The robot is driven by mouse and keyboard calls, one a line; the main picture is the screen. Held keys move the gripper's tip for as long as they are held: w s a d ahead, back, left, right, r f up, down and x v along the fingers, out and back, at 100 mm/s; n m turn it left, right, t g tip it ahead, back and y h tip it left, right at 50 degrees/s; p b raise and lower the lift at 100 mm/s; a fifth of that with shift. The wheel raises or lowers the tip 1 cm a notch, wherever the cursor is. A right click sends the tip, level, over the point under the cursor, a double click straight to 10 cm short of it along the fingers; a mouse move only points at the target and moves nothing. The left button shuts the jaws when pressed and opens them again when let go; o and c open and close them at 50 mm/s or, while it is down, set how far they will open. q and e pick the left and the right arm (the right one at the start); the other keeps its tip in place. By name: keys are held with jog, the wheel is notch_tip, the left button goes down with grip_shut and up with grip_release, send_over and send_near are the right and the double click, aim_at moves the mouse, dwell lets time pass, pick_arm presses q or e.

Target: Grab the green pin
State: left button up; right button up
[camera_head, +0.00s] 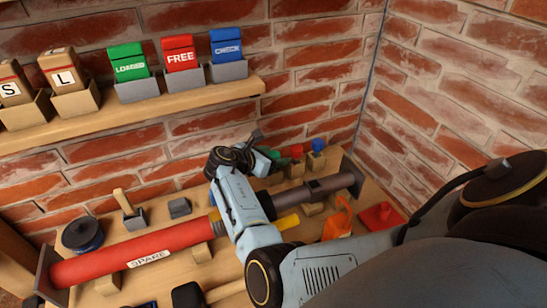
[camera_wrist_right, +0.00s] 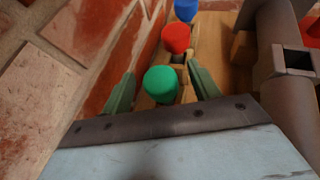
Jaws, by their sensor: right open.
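The green pin (camera_wrist_right: 160,84) has a rounded green head and stands in a wooden block, the nearest of a row in the right wrist view. My right gripper (camera_wrist_right: 163,90) is open, with one green-grey finger on each side of the green head. Gaps show between the head and both fingers, so I see no grip. In the head view the green pin (camera_head: 273,155) is partly hidden beside my right gripper (camera_head: 262,150). My left gripper is not in view.
A red pin (camera_wrist_right: 176,38) and a blue pin (camera_wrist_right: 186,9) stand beyond the green one. A dark grey pipe (camera_head: 318,188) runs close to the row. The brick wall (camera_wrist_right: 110,45) is close on the left. A red SPARE tube (camera_head: 130,253) lies on the bench.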

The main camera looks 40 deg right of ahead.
jog(key=shift+d+f, duration=0.1)
jog(key=shift+d, duration=0.2)
jog(key=c, duration=1.1)
jog(key=shift+c, duration=0.2)
